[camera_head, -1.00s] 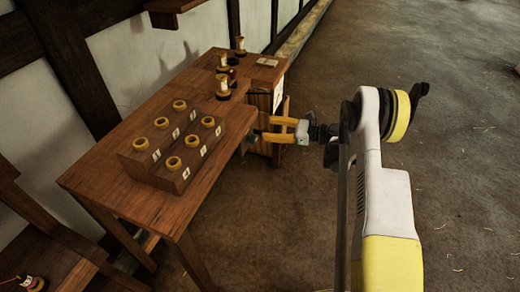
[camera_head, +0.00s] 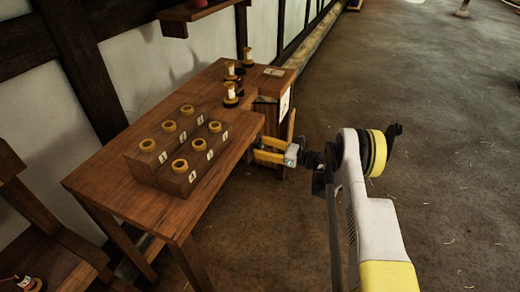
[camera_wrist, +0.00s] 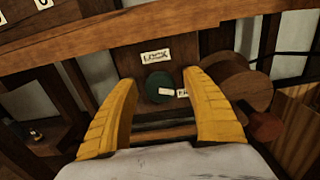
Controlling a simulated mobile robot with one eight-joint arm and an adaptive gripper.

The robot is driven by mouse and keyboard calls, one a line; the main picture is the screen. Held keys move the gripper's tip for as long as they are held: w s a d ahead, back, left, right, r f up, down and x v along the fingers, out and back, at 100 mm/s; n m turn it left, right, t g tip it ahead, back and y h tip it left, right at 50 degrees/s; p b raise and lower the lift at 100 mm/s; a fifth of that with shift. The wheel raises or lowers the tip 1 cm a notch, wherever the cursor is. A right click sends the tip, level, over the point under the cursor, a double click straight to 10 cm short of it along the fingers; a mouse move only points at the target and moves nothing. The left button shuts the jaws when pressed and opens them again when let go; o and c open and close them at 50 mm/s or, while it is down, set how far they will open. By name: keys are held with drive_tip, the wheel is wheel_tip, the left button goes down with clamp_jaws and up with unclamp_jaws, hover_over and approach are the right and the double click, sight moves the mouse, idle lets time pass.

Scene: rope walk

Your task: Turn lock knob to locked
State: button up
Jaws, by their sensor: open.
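The lock knob (camera_wrist: 158,84) is a round dark green knob on a brown wooden panel in the wrist view. A white mark on it points right, toward a small label (camera_wrist: 182,93) partly covered by my right finger. A white label (camera_wrist: 155,57) reading LOCK sits above the knob. My gripper (camera_wrist: 160,76) is open, its two yellow fingers reaching toward the panel on either side of the knob. I cannot tell whether they touch it. In the head view my gripper (camera_head: 270,150) is beside the table's right edge, and the knob is hidden.
The wooden table (camera_head: 120,175) carries a stepped block (camera_head: 178,178) with several yellow rings and small labels. Spools (camera_head: 231,95) stand at its far end. A round wooden disc (camera_wrist: 240,88) is close right of my fingers. The floor right of the table is open.

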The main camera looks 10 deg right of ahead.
drive_tip(key=shift+w+a, duration=0.1)
drive_tip(key=shift+a, duration=0.1)
drive_tip(key=c, duration=1.1)
